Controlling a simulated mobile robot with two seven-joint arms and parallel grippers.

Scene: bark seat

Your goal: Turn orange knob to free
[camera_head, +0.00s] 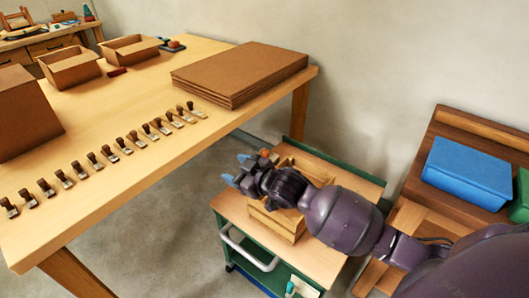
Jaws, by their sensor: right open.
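My right gripper (237,170) is over the left part of the green cart, with its two blue fingertips apart and pointing left. No orange knob can be made out clearly. A small orange-brown bit (264,153) shows just beyond the gripper, too small to identify. A wooden box (289,227) sits on the cart under my right arm, which hides much of it. My left gripper is not in view.
The green cart (322,262) has a wooden top and a white handle. A long table (120,185) holds a cardboard stack (240,70), open boxes (70,66) and a row of several stamp-like pieces (108,153). A blue bin (468,172) lies at right.

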